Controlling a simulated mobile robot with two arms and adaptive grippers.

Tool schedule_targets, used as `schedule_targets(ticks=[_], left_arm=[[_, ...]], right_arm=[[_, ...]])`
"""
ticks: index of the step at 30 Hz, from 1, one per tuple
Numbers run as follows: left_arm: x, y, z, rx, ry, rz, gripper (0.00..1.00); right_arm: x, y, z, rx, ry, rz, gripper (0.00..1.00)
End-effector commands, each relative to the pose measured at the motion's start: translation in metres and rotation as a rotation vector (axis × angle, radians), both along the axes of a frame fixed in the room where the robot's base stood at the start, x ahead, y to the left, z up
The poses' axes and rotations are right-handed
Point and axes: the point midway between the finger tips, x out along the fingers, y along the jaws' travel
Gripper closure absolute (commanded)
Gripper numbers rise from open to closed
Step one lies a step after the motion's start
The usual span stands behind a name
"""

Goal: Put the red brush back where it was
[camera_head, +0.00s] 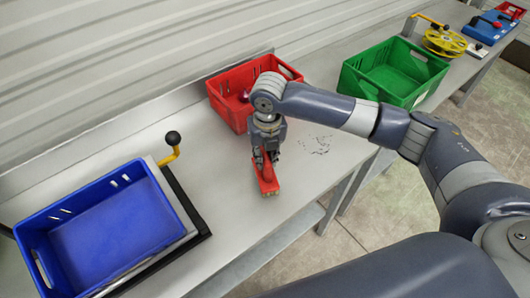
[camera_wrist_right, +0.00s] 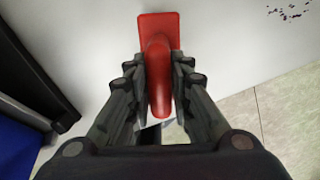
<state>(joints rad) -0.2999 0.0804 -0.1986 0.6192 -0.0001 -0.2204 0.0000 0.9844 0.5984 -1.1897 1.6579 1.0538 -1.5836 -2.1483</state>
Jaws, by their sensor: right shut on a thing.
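The red brush (camera_head: 268,184) is at my right gripper (camera_head: 265,158), in front of the red crate on the grey table. In the right wrist view the brush (camera_wrist_right: 158,28) points away from me, and its narrow handle lies between the two fingers of the gripper (camera_wrist_right: 158,75). The fingers are shut on the handle. I cannot tell whether the brush touches the table top. My left gripper is not in view.
A red crate (camera_head: 224,108) stands behind the gripper, with something purple inside. An empty blue crate (camera_head: 68,213) is at the left, beside a yellow lever with a black knob (camera_head: 172,140). A green crate (camera_head: 419,58) is at the right. Dark specks (camera_head: 318,146) lie on the table (camera_head: 215,190).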

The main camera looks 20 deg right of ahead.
Motion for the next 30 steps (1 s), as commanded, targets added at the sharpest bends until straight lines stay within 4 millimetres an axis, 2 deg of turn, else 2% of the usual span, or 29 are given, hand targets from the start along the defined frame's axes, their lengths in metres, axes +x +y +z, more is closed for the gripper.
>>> schedule_targets(ticks=[1,12,13,15,16,25,30], left_arm=[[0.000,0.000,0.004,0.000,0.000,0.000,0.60],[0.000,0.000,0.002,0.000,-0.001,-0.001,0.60],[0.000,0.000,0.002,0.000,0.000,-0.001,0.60],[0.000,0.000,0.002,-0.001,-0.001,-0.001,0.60],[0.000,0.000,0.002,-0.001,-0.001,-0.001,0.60],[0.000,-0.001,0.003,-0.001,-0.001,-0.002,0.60],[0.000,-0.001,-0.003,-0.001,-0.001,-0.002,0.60]], right_arm=[[0.000,0.000,-0.001,0.001,-0.001,0.000,1.00],[0.000,0.001,-0.007,0.001,-0.003,0.000,1.00],[0.000,0.001,-0.008,0.001,-0.002,0.000,0.78],[0.000,0.001,-0.008,0.001,-0.002,0.000,0.62],[0.000,0.001,-0.008,0.001,-0.002,0.000,0.60],[0.000,0.001,-0.007,0.001,-0.002,0.000,0.60],[0.000,0.001,0.005,0.002,-0.005,0.001,0.60]])
